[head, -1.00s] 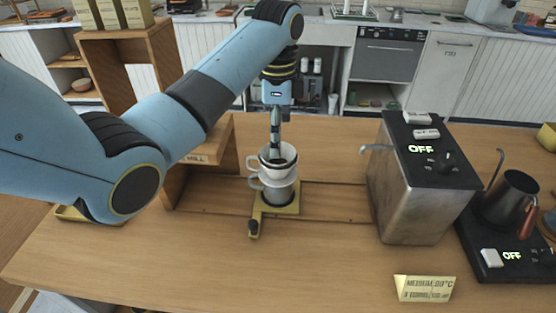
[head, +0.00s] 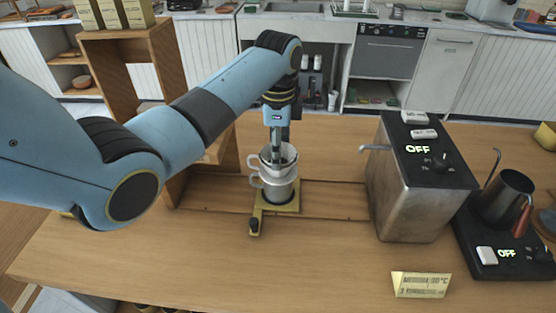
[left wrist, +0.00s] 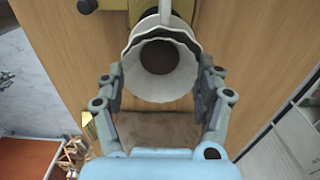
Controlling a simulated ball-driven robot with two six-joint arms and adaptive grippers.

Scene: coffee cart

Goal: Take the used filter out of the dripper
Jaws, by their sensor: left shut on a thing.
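The used filter (left wrist: 160,94) is a white, pleated paper cone with a dark brown patch inside. It also shows in the head view (head: 289,152), standing up around my fingers at the top of the white dripper (head: 272,172). My left gripper (head: 276,152) points down over the dripper and is shut on the filter. In the left wrist view, the fingers of my left gripper (left wrist: 161,70) lie on either side of the paper. The paper hides the dripper's inside. My right gripper is out of view.
A metal boiler box (head: 405,190) marked OFF stands to the right, with its spout toward the dripper. A kettle (head: 505,197) sits on a black base beyond it. A wooden shelf unit (head: 135,70) stands at the left. The front counter is mostly clear.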

